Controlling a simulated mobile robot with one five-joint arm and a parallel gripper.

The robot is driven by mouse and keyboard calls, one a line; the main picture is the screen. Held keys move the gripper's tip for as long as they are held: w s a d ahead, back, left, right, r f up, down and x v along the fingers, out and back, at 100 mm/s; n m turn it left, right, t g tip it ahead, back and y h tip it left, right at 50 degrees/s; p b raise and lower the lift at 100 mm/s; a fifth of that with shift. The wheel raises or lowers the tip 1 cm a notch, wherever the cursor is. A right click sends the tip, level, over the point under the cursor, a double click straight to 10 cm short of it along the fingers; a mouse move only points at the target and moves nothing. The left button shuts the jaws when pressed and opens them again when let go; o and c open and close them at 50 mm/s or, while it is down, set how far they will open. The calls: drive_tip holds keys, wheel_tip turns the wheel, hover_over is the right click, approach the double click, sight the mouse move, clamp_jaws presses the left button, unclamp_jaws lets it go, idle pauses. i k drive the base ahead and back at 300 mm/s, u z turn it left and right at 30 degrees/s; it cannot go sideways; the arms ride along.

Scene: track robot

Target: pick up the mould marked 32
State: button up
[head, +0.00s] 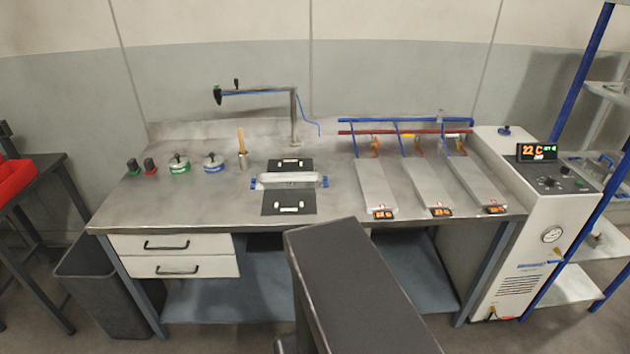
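No marking 32 is legible on anything in the head view, so I cannot tell which thing, if any, is that mould. Three long grey metal plates (424,187) lie side by side on the right half of the steel bench (190,206), each with a small orange display at its front end; the digits are too small to read surely. A light bar-shaped piece (289,179) with blue ends sits between two black plates with white handles. My gripper is not in view; only a dark link of my arm shows at the bottom middle.
Blue and red pipes (405,121) run behind the plates. A white cabinet (507,230) with a 22 C display stands right of the bench, beside blue-framed shelves (607,89). Small tools (213,161) stand at the back left. A dark bin (100,285) stands at left. The bench's front left is clear.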

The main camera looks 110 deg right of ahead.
sight(262, 180)
drive_tip(key=u, duration=0.05)
drive_tip(key=k, duration=1.8)
drive_tip(key=z, duration=1.2)
drive_tip(key=i, duration=1.65)
drive_tip(key=z, duration=0.1)
